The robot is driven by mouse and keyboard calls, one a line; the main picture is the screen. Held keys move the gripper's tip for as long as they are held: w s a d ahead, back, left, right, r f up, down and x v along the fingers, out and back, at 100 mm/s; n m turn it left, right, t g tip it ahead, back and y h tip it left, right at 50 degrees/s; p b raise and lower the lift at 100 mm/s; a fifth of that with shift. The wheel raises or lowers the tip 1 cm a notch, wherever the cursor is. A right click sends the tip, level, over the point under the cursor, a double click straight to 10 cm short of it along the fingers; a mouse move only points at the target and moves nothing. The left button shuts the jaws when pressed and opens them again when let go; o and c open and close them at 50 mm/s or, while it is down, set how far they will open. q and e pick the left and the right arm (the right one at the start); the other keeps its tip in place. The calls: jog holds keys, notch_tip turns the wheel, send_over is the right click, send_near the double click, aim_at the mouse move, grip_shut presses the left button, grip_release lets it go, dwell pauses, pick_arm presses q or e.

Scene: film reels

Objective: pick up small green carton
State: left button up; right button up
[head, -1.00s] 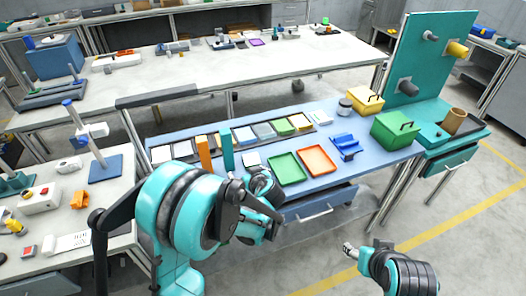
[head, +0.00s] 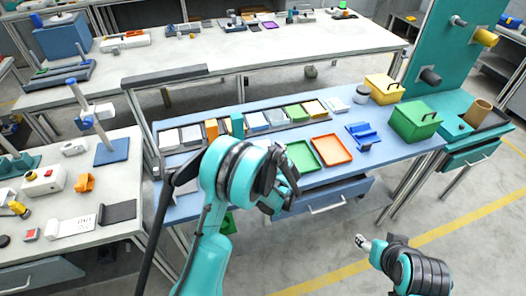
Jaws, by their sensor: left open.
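Several small flat boxes stand in a row in a long dark rack on the blue table; a small green carton (head: 294,113) shows among them, left of a yellow one (head: 314,108). A narrow teal-green piece (head: 237,124) stands upright further left in the row, so I cannot be sure which is the task's carton. My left gripper (head: 283,190) is open and empty, over the near edge of the table, in front of the green tray and short of the rack. My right gripper (head: 362,242) is low at the right, over the floor, away from the table; its jaws are too small to judge.
A green tray (head: 303,143) and an orange tray (head: 332,150) lie in front of the rack. A blue holder (head: 362,135), a yellow box (head: 384,88) and a larger green handled box (head: 408,122) stand to the right. A teal panel rises at the right end.

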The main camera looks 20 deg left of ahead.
pick_arm(q)
jog(key=shift+w+a+f, duration=0.15)
jog(key=shift+w+a, duration=0.05)
jog(key=shift+w, duration=0.05)
jog(key=c, duration=1.3)
jog(key=shift+r, duration=0.2)
